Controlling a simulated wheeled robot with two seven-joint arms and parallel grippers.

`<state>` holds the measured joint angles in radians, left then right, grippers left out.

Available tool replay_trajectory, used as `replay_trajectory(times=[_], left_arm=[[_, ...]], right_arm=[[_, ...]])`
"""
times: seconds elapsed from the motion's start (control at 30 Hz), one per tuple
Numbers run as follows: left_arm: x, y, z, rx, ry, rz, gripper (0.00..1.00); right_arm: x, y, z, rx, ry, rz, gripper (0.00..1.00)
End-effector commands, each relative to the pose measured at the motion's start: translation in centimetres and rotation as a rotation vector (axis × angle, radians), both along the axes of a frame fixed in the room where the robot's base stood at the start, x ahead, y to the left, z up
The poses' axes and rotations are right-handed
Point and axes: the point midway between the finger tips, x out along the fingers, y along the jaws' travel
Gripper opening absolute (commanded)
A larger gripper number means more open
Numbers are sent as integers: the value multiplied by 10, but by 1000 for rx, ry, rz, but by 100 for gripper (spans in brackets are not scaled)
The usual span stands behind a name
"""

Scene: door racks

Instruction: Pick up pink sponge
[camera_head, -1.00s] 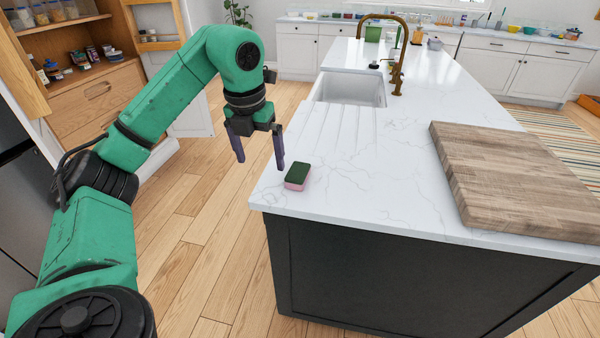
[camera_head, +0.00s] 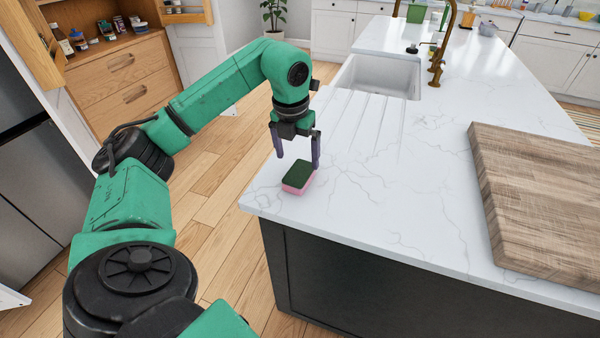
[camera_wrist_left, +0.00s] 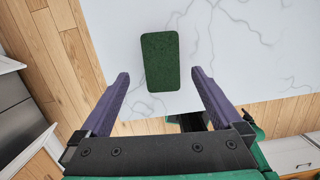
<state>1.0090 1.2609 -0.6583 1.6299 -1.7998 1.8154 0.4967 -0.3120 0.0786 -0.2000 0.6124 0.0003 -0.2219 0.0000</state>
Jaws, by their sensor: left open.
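The pink sponge (camera_head: 298,178) lies flat near the corner of the white marble counter, with a dark green scouring side up and pink below. In the left wrist view its green top (camera_wrist_left: 160,62) shows ahead of the fingertips, between their lines. My left gripper (camera_head: 297,160) is open and empty, pointing down just above and behind the sponge in the head view. Its two purple fingers stand apart in the left wrist view (camera_wrist_left: 160,75). I cannot tell the exact height gap. My right gripper is not in view.
A thick wooden cutting board (camera_head: 545,200) lies on the counter at right. The sink (camera_head: 380,75) and brass faucet (camera_head: 442,45) are farther back. The counter's left and front edges are close to the sponge. The marble (camera_head: 400,180) between sponge and board is clear.

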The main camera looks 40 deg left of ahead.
Motion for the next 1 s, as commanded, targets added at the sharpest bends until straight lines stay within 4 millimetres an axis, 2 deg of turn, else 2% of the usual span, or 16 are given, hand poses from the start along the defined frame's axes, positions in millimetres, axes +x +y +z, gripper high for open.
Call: replay_trajectory(times=[0.13,0.23,0.47,0.5,0.57,0.6,0.7,1.0], left_arm=[[2,-1,-24,0,6,0,100],[5,-1,-42,1,4,0,100],[6,0,-49,0,0,0,100],[6,0,-49,0,0,0,92],[6,0,-49,0,0,0,69],[6,0,-49,0,0,0,54],[6,0,-49,0,1,0,18],[6,-1,-46,0,0,0,17]], right_arm=[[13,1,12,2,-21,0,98],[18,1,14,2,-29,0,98],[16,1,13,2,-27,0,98],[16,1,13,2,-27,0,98],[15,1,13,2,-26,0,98],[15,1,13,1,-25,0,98],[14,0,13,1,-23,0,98],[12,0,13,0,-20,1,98]])
